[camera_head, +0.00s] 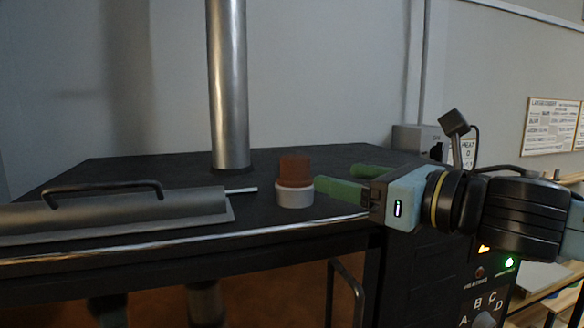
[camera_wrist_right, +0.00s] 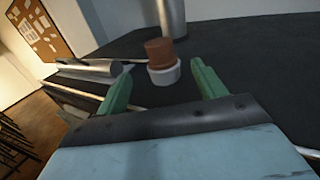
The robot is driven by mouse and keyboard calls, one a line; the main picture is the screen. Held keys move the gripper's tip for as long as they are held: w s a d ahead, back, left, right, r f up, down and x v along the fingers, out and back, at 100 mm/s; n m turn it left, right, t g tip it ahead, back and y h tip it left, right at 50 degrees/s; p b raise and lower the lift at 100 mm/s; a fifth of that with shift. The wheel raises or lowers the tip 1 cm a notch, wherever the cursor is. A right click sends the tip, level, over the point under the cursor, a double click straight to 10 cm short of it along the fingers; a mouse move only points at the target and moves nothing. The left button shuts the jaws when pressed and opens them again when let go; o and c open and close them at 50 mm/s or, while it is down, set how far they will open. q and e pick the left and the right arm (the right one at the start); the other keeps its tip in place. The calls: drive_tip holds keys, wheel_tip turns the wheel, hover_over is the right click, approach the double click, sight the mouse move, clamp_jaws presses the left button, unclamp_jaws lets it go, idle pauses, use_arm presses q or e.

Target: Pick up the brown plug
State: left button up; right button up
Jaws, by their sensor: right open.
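The brown plug (camera_head: 294,169) stands upright in a short white-grey ring or cup (camera_head: 294,194) on the dark top of the bench. In the right wrist view the plug (camera_wrist_right: 159,50) and its white holder (camera_wrist_right: 164,73) are ahead of the fingertips, roughly midway between the two green fingers. My right gripper (camera_head: 335,181) is open and empty, just to the right of the plug, fingers pointing left towards it. No contact with the plug shows. My left gripper is not in view.
A grey cylinder with a dark handle (camera_head: 110,208) lies left of the plug, a thin rod jutting towards it. A metal pipe (camera_head: 228,90) rises behind. The dark benchtop (camera_head: 340,156) is clear behind the plug; its front edge is close. A control panel (camera_head: 487,290) is below right.

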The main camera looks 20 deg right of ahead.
sight(307, 168)
drive_tip(key=x, duration=0.4)
drive_tip(key=shift+w+a, duration=0.2)
drive_tip(key=shift+a, duration=0.05)
drive_tip(key=shift+w+a, duration=0.2)
drive_tip(key=shift+w, duration=0.15)
drive_tip(key=shift+x, duration=0.95)
drive_tip(key=x, duration=0.2)
drive_tip(key=shift+w+a, duration=0.1)
drive_tip(key=shift+w, duration=0.3)
drive_tip(key=shift+w+a, duration=0.25)
drive_tip(key=shift+w, duration=0.2)
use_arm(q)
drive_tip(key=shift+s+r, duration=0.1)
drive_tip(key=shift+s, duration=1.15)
use_arm(e)
drive_tip(key=c, duration=1.1)
